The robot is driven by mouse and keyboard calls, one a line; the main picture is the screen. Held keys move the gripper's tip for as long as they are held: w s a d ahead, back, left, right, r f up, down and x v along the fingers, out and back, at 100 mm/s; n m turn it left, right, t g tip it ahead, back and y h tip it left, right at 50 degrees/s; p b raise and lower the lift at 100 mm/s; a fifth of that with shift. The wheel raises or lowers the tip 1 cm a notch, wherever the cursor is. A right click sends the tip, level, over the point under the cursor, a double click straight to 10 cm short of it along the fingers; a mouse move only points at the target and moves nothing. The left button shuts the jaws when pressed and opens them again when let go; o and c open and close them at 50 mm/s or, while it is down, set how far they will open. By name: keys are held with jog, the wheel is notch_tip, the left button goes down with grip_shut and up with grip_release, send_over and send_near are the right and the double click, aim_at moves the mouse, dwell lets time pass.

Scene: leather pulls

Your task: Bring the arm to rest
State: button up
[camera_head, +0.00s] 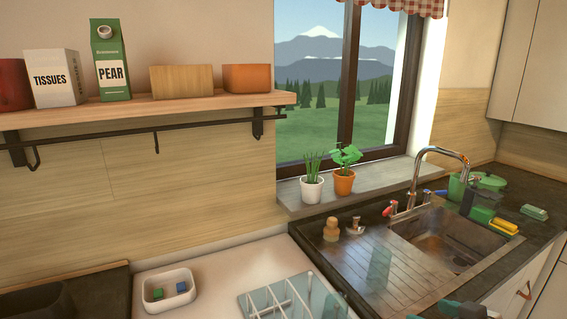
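A dark grey and teal part at the bottom edge, right of centre, looks like a piece of my arm, in front of the counter by the sink. It is cut off by the frame. No gripper fingers show, so my gripper is not in view and I cannot see whether it holds anything.
A sink (447,238) with a tall tap (414,178) is at the right. A shelf (140,108) carries cartons. Potted plants (312,188) stand on the sill.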

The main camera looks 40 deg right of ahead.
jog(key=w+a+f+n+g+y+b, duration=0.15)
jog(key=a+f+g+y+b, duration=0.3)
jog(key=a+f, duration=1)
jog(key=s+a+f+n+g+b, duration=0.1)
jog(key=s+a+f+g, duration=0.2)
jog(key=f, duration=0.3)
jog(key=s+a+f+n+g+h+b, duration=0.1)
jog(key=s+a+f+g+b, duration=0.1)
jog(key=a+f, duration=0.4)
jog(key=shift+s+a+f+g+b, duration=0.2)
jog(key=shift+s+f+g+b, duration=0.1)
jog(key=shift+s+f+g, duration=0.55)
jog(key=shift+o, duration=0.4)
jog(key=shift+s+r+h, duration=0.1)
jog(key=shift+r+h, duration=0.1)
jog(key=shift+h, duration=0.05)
